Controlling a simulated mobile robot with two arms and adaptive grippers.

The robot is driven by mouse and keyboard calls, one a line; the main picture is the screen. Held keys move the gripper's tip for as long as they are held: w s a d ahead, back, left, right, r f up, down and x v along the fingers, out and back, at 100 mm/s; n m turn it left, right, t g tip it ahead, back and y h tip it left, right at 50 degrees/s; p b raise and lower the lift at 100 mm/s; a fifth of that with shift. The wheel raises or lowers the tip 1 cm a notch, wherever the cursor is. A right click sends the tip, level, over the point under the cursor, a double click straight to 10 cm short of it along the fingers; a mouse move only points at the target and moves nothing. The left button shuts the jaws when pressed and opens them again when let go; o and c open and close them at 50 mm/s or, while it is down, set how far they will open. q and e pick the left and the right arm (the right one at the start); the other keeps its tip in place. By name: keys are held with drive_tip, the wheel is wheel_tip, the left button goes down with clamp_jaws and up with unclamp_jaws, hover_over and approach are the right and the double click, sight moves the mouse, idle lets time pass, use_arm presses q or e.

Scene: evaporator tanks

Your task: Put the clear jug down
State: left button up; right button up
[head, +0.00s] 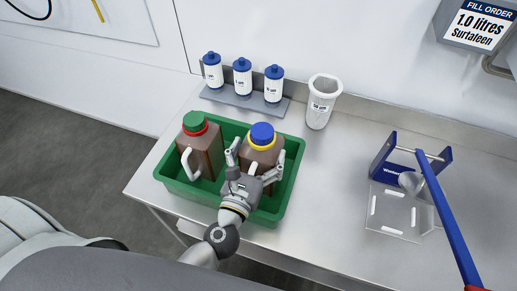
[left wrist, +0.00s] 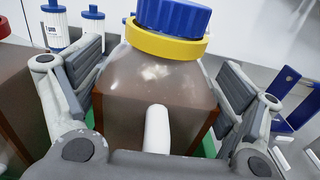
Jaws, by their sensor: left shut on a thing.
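The jug in my left gripper (head: 258,172) has a blue cap (head: 262,133), a yellow collar and a see-through body (head: 262,154) that looks brown. My left gripper is shut on this jug, with one finger on each side of its body. In the left wrist view the jug (left wrist: 155,85) fills the middle, its white handle facing the palm. The jug looks upright, in or just over the right half of the green tray (head: 284,205). Its base is hidden, so I cannot tell whether it touches the tray floor. My right gripper is not in view.
A brown jug with a green cap (head: 200,150) stands in the tray's left half. Several blue-capped white cartridges (head: 242,78) and a white cup (head: 321,103) stand behind. A blue-and-clear stand (head: 402,205) and a long blue bar (head: 450,225) are right. The middle bench is clear.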

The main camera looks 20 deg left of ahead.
use_arm(q)
drive_tip(key=shift+w+f+b, duration=0.1)
drive_tip(key=shift+f+b, duration=0.2)
drive_tip(key=shift+f, duration=0.6)
drive_tip(key=o, duration=1.8)
drive_tip(key=shift+s+f, duration=0.2)
drive_tip(key=shift+f, duration=0.05)
drive_tip(key=shift+o, duration=0.2)
drive_tip(key=s+b, duration=0.5)
drive_tip(key=s, duration=0.7)
drive_tip(key=shift+a, duration=0.2)
